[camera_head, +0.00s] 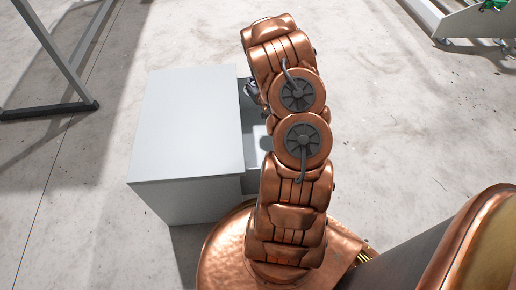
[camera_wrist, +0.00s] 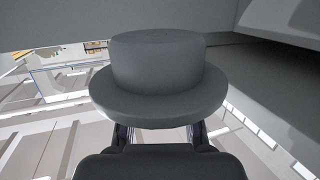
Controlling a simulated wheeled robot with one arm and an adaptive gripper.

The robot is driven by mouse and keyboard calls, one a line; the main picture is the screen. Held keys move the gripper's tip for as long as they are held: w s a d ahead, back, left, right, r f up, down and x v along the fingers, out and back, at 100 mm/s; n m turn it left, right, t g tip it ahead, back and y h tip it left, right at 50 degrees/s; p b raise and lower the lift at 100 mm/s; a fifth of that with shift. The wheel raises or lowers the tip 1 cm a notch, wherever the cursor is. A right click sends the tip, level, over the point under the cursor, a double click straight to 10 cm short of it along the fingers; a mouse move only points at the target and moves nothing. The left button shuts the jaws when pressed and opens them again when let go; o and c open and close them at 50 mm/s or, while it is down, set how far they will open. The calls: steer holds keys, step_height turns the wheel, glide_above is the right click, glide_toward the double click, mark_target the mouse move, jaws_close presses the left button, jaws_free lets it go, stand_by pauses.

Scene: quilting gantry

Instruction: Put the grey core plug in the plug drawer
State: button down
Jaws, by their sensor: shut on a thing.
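The grey core plug (camera_wrist: 158,65) fills the upper middle of the wrist view, a short cylinder with a wide flange. My gripper (camera_wrist: 160,134) is shut on it, with a finger at each side below the flange. In the head view the plug cannot be made out. A dark part of my gripper (camera_head: 251,89) shows at the cabinet's right edge, mostly hidden by my copper arm. The plug drawer (camera_head: 256,184) stands open on the right side of the white cabinet (camera_head: 185,115). My arm covers much of the drawer.
A grey metal frame (camera_head: 62,60) stands on the floor at upper left. Another light frame (camera_head: 470,22) stands at upper right. In the wrist view, grey surfaces lie close above and right of the plug. The concrete floor around the cabinet is clear.

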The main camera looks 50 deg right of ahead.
step_height(320, 180, down, 11)
steer(key=b, duration=0.3)
steer(key=shift+b, duration=0.35)
steer(key=shift+f+b, duration=0.35)
steer(key=shift+f, duration=0.25)
steer(key=c, duration=0.9)
jaws_free()
steer(key=shift+r, duration=0.1)
steer(key=p+v, duration=0.1)
steer(key=v, duration=0.1)
steer(key=p+v, duration=0.1)
steer(key=v, duration=0.2)
steer(key=r+p+v, duration=0.1)
steer(key=v, duration=0.1)
steer(key=shift+s+a+r, duration=0.1)
steer(key=shift+s, duration=0.15)
